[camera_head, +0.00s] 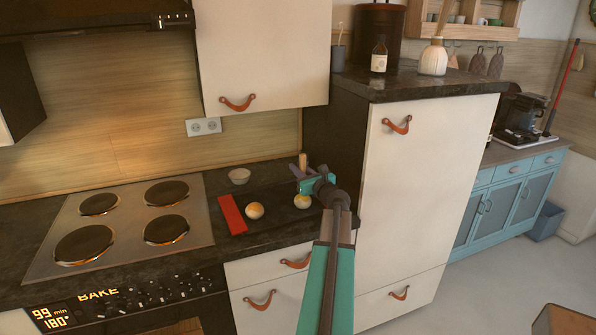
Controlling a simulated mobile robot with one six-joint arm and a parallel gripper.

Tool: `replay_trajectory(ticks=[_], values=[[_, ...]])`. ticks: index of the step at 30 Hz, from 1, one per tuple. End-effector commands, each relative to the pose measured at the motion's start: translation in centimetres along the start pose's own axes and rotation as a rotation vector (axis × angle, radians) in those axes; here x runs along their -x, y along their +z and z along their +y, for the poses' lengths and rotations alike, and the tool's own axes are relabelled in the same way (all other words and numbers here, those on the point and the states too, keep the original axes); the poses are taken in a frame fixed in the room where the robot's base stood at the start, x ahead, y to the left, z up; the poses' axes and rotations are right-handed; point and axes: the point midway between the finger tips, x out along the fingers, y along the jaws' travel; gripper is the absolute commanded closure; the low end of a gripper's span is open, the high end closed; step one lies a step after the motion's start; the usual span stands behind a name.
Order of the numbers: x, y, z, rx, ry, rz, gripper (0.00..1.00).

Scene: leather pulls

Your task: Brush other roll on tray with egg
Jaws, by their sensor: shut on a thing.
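Two round rolls sit on a dark tray (271,215) on the counter right of the stove. The left roll (255,211) is golden on top. The right roll (302,202) looks paler on top and lies just below my gripper. My gripper (303,176) is shut on what looks like a brush, whose wooden handle (303,160) sticks up above the jaws. The brush's lower end is hidden by the gripper, so I cannot tell whether it touches the right roll. A small pale bowl (239,176) stands behind the tray; its contents are too small to make out.
A red flat piece (232,214) lies at the tray's left end. The stove (126,222) with several burners is to the left. A tall white cabinet (425,190) stands close on the right of my gripper. An upper cabinet (262,55) hangs above the counter.

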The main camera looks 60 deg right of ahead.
Motion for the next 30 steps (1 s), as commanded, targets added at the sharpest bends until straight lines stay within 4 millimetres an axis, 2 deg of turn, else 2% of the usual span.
replay_trajectory(ticks=[1, 15, 30], values=[[0.0, 0.7, 0.0, 0.001, 0.0, 0.0, 1.0], [0.0, 3.5, 0.0, 0.0, 0.0, -0.001, 1.0], [-0.2, 3.5, 0.5, 0.0, 0.008, 0.0, 1.0]])
